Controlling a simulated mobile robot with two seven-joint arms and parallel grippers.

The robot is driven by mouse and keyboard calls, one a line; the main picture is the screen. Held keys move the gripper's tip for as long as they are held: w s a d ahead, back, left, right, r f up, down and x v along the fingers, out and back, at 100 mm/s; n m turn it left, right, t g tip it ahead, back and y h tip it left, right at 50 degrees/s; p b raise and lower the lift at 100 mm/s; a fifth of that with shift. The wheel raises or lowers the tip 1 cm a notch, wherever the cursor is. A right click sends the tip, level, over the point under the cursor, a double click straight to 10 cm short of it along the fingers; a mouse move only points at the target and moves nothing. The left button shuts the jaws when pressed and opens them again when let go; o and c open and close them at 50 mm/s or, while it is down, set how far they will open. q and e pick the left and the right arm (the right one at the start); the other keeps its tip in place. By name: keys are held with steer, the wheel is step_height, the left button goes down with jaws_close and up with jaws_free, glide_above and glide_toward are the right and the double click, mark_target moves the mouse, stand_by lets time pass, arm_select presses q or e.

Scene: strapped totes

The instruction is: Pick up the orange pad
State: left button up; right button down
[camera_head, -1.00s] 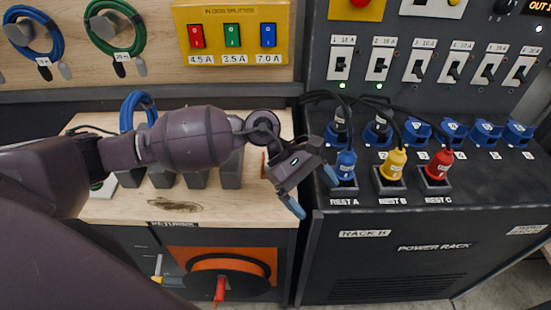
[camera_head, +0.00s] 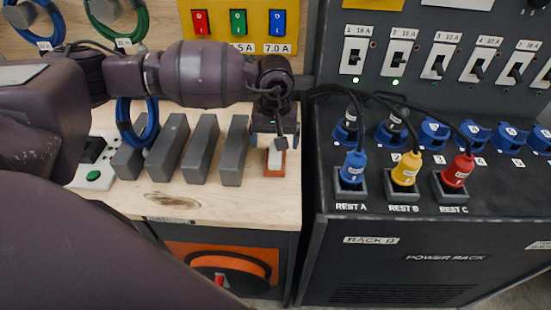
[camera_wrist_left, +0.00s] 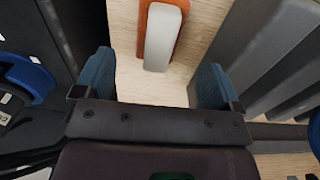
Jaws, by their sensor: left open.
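The orange pad (camera_head: 268,170) lies on the wooden bench at its right end, with a pale block-like part on top of it. In the left wrist view the orange pad (camera_wrist_left: 179,42) shows at the top, its pale top part (camera_wrist_left: 163,35) between the lines of the two fingers. My left gripper (camera_head: 275,140) is above the pad's far end, pointing down. In the left wrist view my left gripper (camera_wrist_left: 155,85) is open, with blue-grey fingertips apart and nothing between them. The pad is beyond the fingertips and apart from them. My right gripper is not in view.
Several grey blocks (camera_head: 201,150) stand in a row left of the pad. The power rack (camera_head: 420,240) with blue, yellow and red plugs is to the right. Bare bench (camera_head: 235,205) lies in front.

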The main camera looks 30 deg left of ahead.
mark_target(275, 152)
arm_select(q)
steer(key=shift+f, duration=3.45)
steer(key=shift+c, duration=0.4)
steer(key=c, duration=0.9)
steer(key=shift+c, duration=0.2)
steer(key=shift+r, duration=0.15)
step_height(275, 152, up, 20)
